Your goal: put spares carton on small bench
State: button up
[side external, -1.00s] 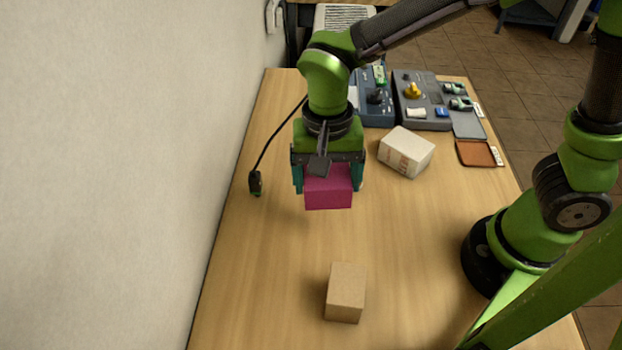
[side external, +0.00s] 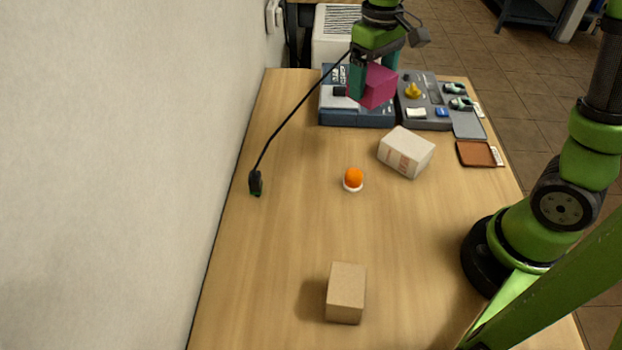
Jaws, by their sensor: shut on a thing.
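My gripper (side external: 374,70) is shut on a magenta box (side external: 378,90) and holds it in the air at the far end of the wooden table (side external: 300,240). In this view the box overlaps the blue-grey device (side external: 350,116) behind it. A white printed carton (side external: 406,152) lies turned on the table to the right of the middle. A plain brown box (side external: 346,292) stands near the front. No label shows on the magenta box, and I cannot tell which box is the spares carton. I cannot make out a small bench for certain.
An orange ball (side external: 353,177) sits on a small white ring. A grey panel (side external: 425,100) with a yellow knob and a brown tray (side external: 478,154) are at the far right. A black cable (side external: 290,121) ends at the left. A white vented unit (side external: 333,40) stands beyond the table.

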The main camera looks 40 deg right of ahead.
jog(key=s+a+f+m, duration=0.3)
jog(key=a+m, duration=0.3)
jog(key=a, duration=0.4)
jog(key=s+a+f+m, duration=0.4)
jog(key=a+m, duration=0.3)
jog(key=a, duration=0.2)
jog(key=shift+s+a+f, duration=0.25)
jog(key=shift+s+a, duration=0.15)
jog(key=shift+s, duration=0.25)
jog(key=shift+f, duration=4.8)
jog(key=shift+f, duration=0.15)
jog(key=o, duration=1)
jog(key=shift+f, duration=0.1)
